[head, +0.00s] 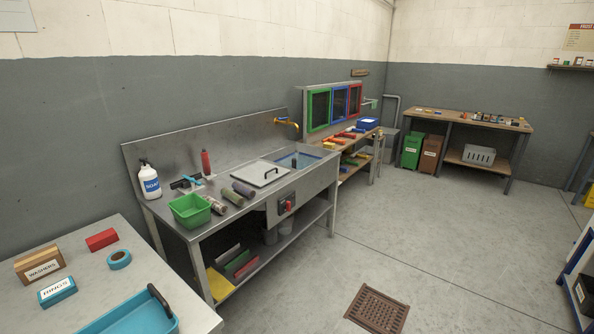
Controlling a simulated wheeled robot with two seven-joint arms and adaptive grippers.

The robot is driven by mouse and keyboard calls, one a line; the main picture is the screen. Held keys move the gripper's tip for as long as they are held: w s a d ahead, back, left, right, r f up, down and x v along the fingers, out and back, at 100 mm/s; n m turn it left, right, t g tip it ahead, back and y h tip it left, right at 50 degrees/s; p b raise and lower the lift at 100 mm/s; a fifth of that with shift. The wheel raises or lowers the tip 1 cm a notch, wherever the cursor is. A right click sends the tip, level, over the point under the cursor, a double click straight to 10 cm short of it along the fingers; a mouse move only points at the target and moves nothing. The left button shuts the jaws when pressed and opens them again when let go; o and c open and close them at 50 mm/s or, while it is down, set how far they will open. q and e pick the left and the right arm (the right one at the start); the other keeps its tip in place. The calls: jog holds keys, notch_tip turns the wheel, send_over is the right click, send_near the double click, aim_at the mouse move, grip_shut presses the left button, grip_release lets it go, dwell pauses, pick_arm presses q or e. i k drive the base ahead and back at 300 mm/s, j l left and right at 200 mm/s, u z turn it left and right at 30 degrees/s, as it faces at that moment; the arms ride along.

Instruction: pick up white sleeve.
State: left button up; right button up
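I cannot clearly make out a white sleeve in the head view. Several short cylinders lie on the steel sink bench: a greyish one (214,205) beside the green basket, a mottled one (232,197) and a dark purplish one (243,189). They are too small to tell whether any is a sleeve. Neither of my grippers is in view.
The bench also holds a soap bottle (149,181), a green basket (189,210) and a sink with a grey lid (262,173). A nearer table (150,262) carries a blue tray (131,313). Open floor (420,235) lies right, with a drain grate (377,309).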

aim_at(222, 209)
jog(key=i+l+u, duration=0.1)
jog(key=i+l, duration=0.6)
jog(key=i, duration=0.25)
jog(key=i+l+u, duration=0.1)
jog(key=i, duration=0.3)
jog(key=i+l, duration=0.2)
jog(key=i, duration=0.15)
jog(key=u, duration=1.3)
jog(key=l+u, duration=0.9)
jog(key=k+l, duration=0.05)
jog(key=l, duration=0.05)
